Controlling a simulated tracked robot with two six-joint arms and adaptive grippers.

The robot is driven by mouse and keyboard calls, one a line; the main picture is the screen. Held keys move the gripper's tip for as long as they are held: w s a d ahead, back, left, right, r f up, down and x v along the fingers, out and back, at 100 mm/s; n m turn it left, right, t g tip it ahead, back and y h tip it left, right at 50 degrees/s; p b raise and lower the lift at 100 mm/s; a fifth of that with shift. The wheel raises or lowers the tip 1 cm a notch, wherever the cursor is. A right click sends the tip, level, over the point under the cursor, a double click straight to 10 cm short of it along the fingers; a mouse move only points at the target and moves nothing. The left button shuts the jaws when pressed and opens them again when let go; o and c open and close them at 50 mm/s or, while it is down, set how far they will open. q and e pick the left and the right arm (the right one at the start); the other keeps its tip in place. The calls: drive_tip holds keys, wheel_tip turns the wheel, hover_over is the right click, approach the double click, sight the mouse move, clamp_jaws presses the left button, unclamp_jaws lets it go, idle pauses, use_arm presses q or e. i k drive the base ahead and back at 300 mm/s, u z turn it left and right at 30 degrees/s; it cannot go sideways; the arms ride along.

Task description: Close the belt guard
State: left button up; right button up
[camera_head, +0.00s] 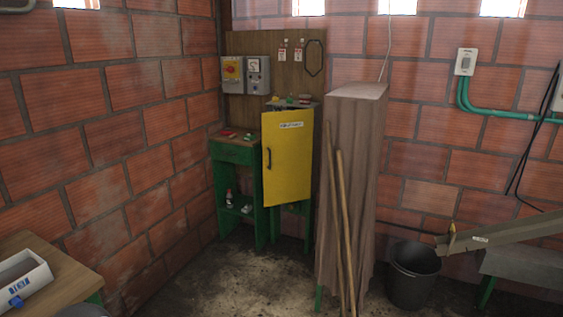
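A yellow panel (287,160) with a black upright handle (268,158) and a small white label stands near the middle of the view. It looks like the belt guard; the label is too small to read. It is mounted on a green-legged stand (292,218) in the back corner. Its left edge looks nearer to me than its right edge, so it seems to stand at an angle, but I cannot tell how far open it is. What is behind it is hidden. Neither of my grippers is in view.
A tall brown draped block (353,190) with two wooden poles (343,225) leaning on it stands right of the panel. A black bucket (413,277) and metal chute (510,229) are further right. A green bench (232,152) adjoins on the left. Floor in front is clear.

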sight(287, 135)
drive_tip(key=u, duration=0.15)
drive_tip(key=i, duration=2.4)
drive_tip(key=z, duration=0.45)
drive_tip(key=i, duration=0.6)
drive_tip(key=z, duration=0.2)
